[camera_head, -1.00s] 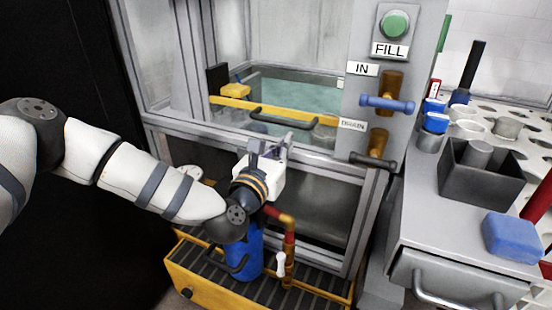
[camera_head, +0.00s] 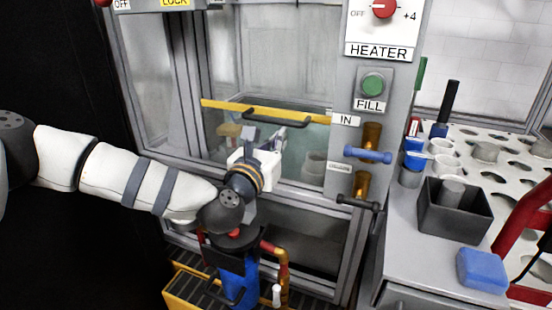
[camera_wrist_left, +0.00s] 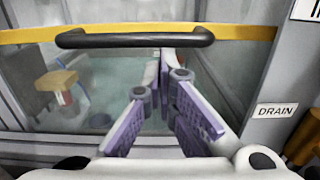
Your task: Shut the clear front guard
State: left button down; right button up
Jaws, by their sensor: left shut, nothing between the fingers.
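The clear front guard shows as a yellow bar (camera_head: 222,104) with a black handle (camera_head: 270,120) across the machine's front opening; the tank's contents look hazy below the bar. In the left wrist view the bar (camera_wrist_left: 250,32) crosses the top, with the handle (camera_wrist_left: 110,41) on its near side. My left gripper (camera_head: 281,138) is in front of the guard, just under the handle, shut and empty. In the left wrist view its purple-padded fingers (camera_wrist_left: 166,62) reach up to the handle's underside; I cannot tell whether they touch it. My right gripper is not in view.
A perforated bench with a black box (camera_head: 455,222) stands further right. A blue bottle (camera_head: 238,281) stands below.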

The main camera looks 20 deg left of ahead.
pick_arm(q)
notch_tip(320, 180, up, 19)
jog(key=p, duration=0.8)
jog(key=shift+r, duration=0.15)
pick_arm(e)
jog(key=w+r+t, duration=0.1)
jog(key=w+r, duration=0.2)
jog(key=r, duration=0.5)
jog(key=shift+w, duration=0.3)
